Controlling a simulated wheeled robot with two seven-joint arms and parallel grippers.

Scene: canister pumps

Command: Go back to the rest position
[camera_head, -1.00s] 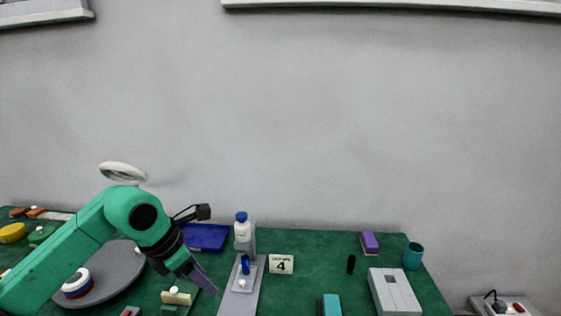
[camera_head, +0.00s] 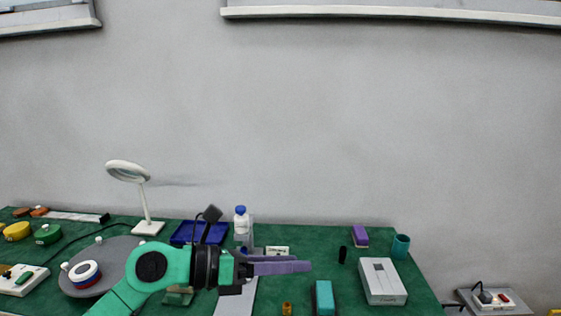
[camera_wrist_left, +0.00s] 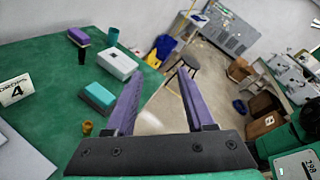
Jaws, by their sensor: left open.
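My left gripper (camera_head: 285,265) reaches in from the left over the green table (camera_head: 330,245), its purple fingers pointing right. In the left wrist view the two fingers (camera_wrist_left: 158,100) are apart with nothing between them. The gripper hides part of the grey pump stand (camera_head: 236,303) and the lower part of the number card (camera_head: 277,250). A white bottle with a blue cap (camera_head: 241,220) stands upright on the stand behind the gripper. The card, marked 4, also shows in the left wrist view (camera_wrist_left: 15,90). My right gripper is not in view.
A lamp (camera_head: 148,226), a blue tray (camera_head: 185,234) and a grey round plate (camera_head: 75,290) are at the left. A teal box (camera_head: 324,298), a white box (camera_head: 383,281), a purple block (camera_head: 360,236) and a teal cup (camera_head: 400,247) are at the right.

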